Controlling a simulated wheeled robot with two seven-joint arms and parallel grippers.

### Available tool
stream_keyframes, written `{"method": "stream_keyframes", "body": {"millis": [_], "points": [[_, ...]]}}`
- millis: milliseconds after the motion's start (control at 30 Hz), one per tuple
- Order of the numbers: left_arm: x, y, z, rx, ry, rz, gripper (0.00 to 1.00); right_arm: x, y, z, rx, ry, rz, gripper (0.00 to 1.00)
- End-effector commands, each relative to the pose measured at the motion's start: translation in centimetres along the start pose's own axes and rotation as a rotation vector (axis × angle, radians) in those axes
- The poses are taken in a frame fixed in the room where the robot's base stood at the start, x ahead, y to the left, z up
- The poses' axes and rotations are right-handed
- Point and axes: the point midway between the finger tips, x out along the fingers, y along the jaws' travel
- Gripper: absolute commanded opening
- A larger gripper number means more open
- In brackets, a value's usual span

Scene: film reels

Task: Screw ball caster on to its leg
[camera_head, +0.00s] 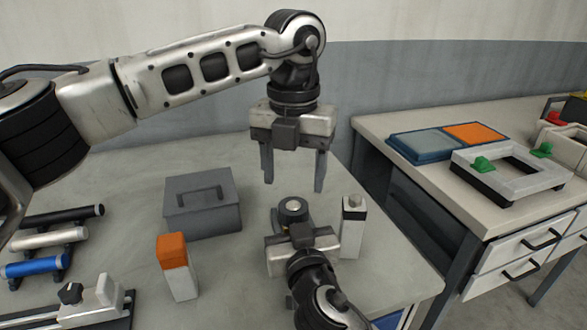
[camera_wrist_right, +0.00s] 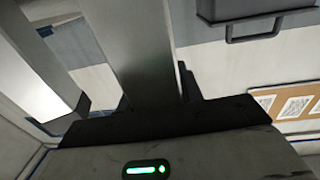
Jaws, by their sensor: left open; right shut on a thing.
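A dark round piece with a pale ball-like top (camera_head: 292,207), which looks like the ball caster, shows at the far end of my right gripper (camera_head: 294,226). My right gripper is shut on it, low over the table; the fingertips are mostly hidden in the head view. My left gripper (camera_head: 294,184) is open and empty, pointing down above and behind the round piece, with a clear gap between them. I cannot identify the leg for certain. The right wrist view shows large grey finger surfaces (camera_wrist_right: 135,50), but the held piece is not clear there.
A white block with a grey knob (camera_head: 353,228) stands right of my right gripper. A grey lidded box (camera_head: 202,207) and an orange-topped white block (camera_head: 176,270) stand left. Several cylinders lie on racks at far left. A second table (camera_head: 405,128) with a frame is at right.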

Motion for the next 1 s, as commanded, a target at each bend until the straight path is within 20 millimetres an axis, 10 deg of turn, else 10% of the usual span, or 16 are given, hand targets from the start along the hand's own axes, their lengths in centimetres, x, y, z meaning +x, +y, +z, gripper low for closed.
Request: {"method": "stream_keyframes", "body": {"millis": [567, 1000], "points": [[-1.4, 0.0, -0.1, -0.216, 0.002, 0.000, 0.62, 0.0, 0.0, 0.0, -0.001, 0.001, 0.001, 0.00], [4.4, 0.1, -0.1, -0.216, 0.005, 0.000, 0.62, 0.0, 0.0, -0.1, -0.001, 0.001, 0.001, 0.00]]}}
